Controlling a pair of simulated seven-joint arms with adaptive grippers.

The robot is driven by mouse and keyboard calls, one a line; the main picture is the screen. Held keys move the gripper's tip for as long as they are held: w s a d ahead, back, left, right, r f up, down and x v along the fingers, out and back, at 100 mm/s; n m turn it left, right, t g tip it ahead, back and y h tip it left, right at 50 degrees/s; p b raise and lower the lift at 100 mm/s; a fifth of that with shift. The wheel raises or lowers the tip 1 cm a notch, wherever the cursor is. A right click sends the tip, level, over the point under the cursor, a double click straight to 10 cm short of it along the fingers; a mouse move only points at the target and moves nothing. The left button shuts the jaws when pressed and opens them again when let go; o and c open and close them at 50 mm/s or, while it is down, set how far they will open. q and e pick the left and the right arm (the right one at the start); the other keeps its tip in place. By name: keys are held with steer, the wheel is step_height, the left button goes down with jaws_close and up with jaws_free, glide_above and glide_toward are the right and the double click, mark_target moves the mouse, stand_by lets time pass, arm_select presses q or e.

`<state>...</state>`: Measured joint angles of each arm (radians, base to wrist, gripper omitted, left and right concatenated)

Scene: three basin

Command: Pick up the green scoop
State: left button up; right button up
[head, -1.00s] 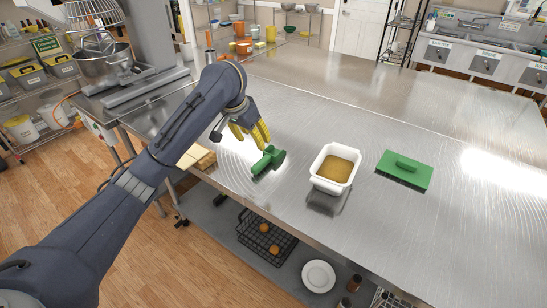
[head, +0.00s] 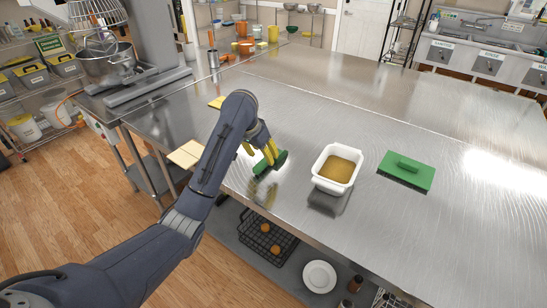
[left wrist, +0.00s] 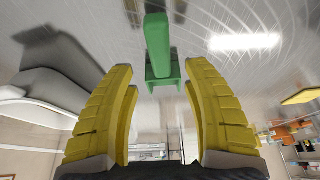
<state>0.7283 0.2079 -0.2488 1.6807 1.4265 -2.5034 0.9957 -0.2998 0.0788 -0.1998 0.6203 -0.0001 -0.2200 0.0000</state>
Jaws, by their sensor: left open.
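The green scoop (head: 281,158) lies on the steel table near its front edge, left of a white tub. My left gripper (head: 268,153) has yellow fingers that reach down over the scoop and hide part of it. In the left wrist view the fingers are spread apart, and the green scoop (left wrist: 157,45) shows between and beyond their tips. The gripper is open, and no finger visibly closes on the scoop. My right gripper is in neither view.
The white tub (head: 322,181) with brownish contents stands right of the scoop. A flat green piece with a handle (head: 407,167) lies further right. A tan block (head: 185,153) lies at the left table edge.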

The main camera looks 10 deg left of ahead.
mark_target(265, 159)
arm_select(q)
steer(key=shift+x, duration=2.55)
steer(key=shift+a, duration=0.1)
jaws_close()
